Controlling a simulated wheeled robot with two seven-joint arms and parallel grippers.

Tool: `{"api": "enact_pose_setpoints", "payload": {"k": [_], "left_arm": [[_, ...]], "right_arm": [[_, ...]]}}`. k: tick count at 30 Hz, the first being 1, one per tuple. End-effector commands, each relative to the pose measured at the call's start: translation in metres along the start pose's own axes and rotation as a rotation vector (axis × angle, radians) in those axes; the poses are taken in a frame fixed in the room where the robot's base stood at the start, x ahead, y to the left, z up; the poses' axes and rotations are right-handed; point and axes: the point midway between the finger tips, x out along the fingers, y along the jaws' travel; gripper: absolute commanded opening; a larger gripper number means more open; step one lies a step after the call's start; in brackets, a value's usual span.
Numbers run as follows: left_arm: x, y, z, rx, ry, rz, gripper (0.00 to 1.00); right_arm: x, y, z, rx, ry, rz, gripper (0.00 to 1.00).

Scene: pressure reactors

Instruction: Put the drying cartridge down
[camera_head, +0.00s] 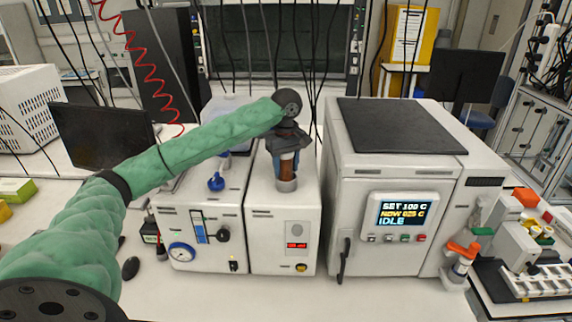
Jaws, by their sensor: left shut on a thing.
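The drying cartridge (287,168) is an upright brown-orange cylinder with a grey lower end. It is over the top of the narrow white unit (284,225) with the small red display. I cannot tell whether its lower end rests on the unit or hangs just above it. My left gripper (288,145) comes down from above and is shut on the upper part of the cartridge, hiding its top. My right gripper is not in view.
A white unit with a blue gauge (182,252) and blue knob stands left. A large white oven (390,185), reading IDLE, stands close on the right. A clear vessel with an orange valve (462,249) is farther right. The bench front (230,295) is mostly clear.

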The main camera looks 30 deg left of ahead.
Motion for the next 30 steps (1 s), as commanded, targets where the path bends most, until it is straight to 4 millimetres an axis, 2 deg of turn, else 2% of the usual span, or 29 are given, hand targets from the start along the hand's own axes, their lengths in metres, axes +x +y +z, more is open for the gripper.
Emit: {"api": "enact_pose_setpoints", "payload": {"k": [4, 5, 7, 8, 20, 23, 29, 30], "left_arm": [[0.004, 0.000, 0.000, 0.000, -0.001, 0.000, 0.16], [0.003, 0.000, 0.000, 0.000, -0.001, 0.000, 0.51], [0.003, 0.000, 0.000, 0.000, -0.001, 0.000, 0.65], [0.003, 0.000, 0.000, 0.000, -0.001, 0.000, 0.67], [-0.002, 0.001, 0.000, 0.000, 0.001, 0.001, 0.67], [-0.012, 0.001, 0.000, 0.000, 0.000, 0.003, 0.67], [-0.045, 0.001, 0.000, 0.001, 0.001, 0.004, 0.67], [-0.053, 0.000, 0.000, 0.001, 0.002, 0.002, 0.67]], "right_arm": [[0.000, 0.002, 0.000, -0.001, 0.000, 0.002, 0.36], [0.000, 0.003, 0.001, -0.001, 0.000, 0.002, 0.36], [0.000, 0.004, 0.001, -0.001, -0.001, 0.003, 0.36], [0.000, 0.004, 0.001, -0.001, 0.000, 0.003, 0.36], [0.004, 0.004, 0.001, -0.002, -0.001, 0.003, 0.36], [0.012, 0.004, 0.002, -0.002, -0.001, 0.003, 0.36], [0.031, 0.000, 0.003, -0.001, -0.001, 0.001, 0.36], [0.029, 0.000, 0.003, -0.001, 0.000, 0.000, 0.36]]}}
